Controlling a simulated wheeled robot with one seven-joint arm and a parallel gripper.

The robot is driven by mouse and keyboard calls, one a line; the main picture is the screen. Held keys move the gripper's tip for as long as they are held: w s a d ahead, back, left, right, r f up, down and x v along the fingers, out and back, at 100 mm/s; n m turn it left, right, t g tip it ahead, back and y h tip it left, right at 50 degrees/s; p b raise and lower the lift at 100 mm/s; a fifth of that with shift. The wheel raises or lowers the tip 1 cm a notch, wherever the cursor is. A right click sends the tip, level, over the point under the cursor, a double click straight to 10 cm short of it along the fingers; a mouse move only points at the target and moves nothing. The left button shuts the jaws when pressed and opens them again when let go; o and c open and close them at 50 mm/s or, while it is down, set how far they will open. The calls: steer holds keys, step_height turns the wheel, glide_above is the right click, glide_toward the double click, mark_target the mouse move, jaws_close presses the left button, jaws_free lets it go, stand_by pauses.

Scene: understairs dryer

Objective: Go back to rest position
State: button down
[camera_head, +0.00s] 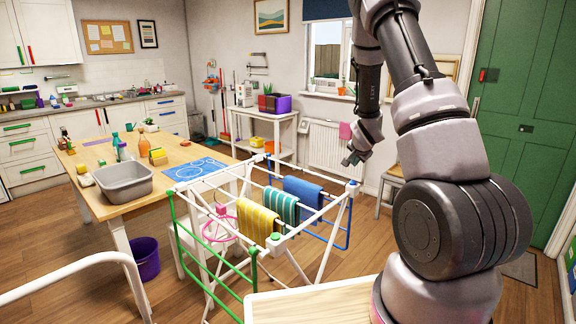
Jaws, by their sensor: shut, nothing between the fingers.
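My gripper (352,158) hangs at the end of my arm, above and just beyond the right end of the drying rack. It is small in the picture; it appears shut and holds nothing. The white, green and blue drying rack (300,228) stands in front of me. A yellow striped cloth (257,222), a teal striped cloth (283,204) and a blue cloth (303,191) hang over its bars. My arm covers part of the right side of the view.
A wooden table (180,156) with a grey basin (123,181) and bottles stands at the left. A purple bucket (145,258) is on the floor beside it. A radiator (325,148) and a small chair (392,180) are behind my gripper. A green door (527,110) is at the right.

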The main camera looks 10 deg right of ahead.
steer(key=s+a+r+n+y, duration=0.1)
steer(key=s+a+r, duration=0.3)
steer(key=s+r, duration=0.5)
steer(key=s+a+r+n+y, duration=0.15)
steer(key=s+a+r, duration=0.3)
steer(key=r, duration=0.85)
steer(key=s+a+r+n+y, duration=0.1)
steer(key=s+a+r, duration=0.3)
steer(key=s, duration=0.7)
steer(key=s+a+r+n+g+y, duration=0.1)
steer(key=s+a+r+n, duration=0.3)
steer(key=s, duration=0.7)
steer(key=shift+s+a+n+g, duration=0.15)
steer(key=shift+a+n+g, duration=0.2)
steer(key=shift+a, duration=0.25)
steer(key=shift+r, duration=0.1)
